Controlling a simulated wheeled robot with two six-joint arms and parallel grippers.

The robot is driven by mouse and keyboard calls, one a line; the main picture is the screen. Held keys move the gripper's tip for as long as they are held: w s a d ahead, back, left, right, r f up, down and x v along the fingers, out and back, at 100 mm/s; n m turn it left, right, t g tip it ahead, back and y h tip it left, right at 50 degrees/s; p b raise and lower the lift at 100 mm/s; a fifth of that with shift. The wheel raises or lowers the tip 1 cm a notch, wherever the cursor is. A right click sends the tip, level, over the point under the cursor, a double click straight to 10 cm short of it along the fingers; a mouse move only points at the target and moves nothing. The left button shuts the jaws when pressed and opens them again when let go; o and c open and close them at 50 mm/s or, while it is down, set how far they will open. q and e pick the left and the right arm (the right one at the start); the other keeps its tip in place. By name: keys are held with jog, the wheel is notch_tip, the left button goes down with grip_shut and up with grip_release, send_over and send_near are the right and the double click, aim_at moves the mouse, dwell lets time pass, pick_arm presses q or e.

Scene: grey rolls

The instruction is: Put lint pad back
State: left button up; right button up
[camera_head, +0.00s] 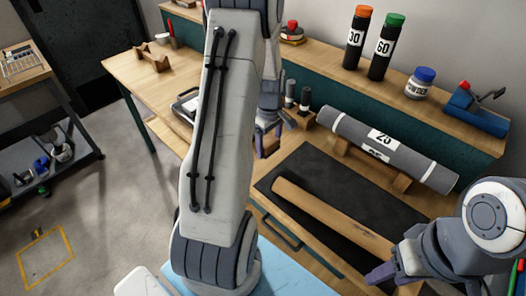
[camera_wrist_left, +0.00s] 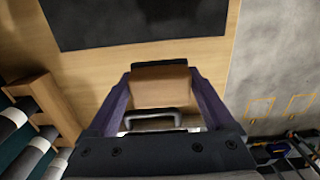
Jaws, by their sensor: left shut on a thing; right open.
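The lint pad, a brown block with a dark strip along one edge, sits between the purple fingers of my left gripper (camera_wrist_left: 162,95). The pad (camera_wrist_left: 160,87) shows most clearly in the left wrist view. In the head view my left gripper (camera_head: 266,130) is shut on it above the bench, partly hidden behind my own arm. A grey handle-like bar (camera_wrist_left: 152,119) shows between the fingers, and I cannot tell whether it belongs to the pad. My right gripper (camera_head: 383,278) is open at the lower right, near the end of a brown tube.
The brown tube (camera_head: 335,220) lies on a black mat (camera_head: 300,166). A grey roll (camera_head: 390,150) marked 25 rests on a wooden cradle behind it. Orange-capped (camera_head: 357,38) and green-capped (camera_head: 386,47) bottles and a blue-lidded jar (camera_head: 420,83) stand on the back shelf.

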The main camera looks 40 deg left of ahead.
pick_arm(q)
jog(key=shift+a+f, duration=0.3)
jog(key=shift+a, duration=0.25)
jog(key=shift+a+f, duration=0.3)
jog(key=shift+a, duration=0.2)
jog(key=shift+a+f, duration=0.1)
jog(key=shift+f, duration=0.2)
jog(key=shift+f+p, duration=0.3)
jog(key=shift+f, duration=1.5)
jog(key=shift+f, duration=0.2)
jog(key=o, duration=1.1)
jog(key=shift+c, duration=0.2)
jog(key=shift+r, duration=0.15)
